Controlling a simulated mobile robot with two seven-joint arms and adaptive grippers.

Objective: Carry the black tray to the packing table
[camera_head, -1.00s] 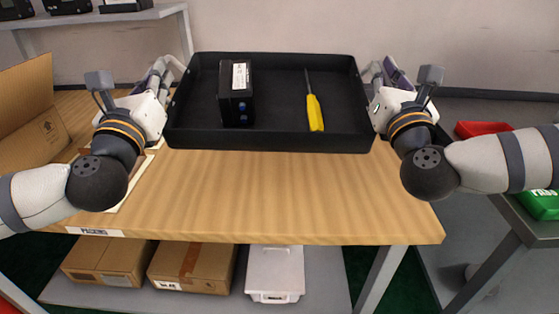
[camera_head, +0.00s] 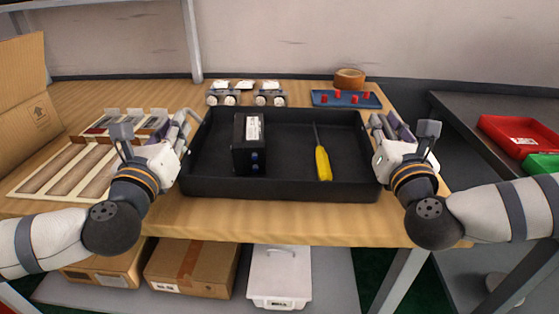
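The black tray (camera_head: 280,188) is level over the wooden packing table (camera_head: 300,225), towards its front edge. I cannot tell whether its underside touches the tabletop. In it are a black box-shaped device (camera_head: 240,150) with a white label and blue ports, at the left, and a yellow-handled screwdriver (camera_head: 323,163), right of the middle. My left gripper (camera_head: 187,126) is at the tray's left wall and appears shut on it. My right gripper (camera_head: 377,126) is at the right wall and appears shut on it. The tray walls partly hide the fingertips.
Behind the tray lie metal fittings (camera_head: 245,94), a blue plate with red pegs (camera_head: 346,99) and a tape roll (camera_head: 349,78). A slotted wooden rack (camera_head: 62,170) and an open carton (camera_head: 25,95) stand at left. Red (camera_head: 515,132) and green (camera_head: 541,164) bins are on the right bench.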

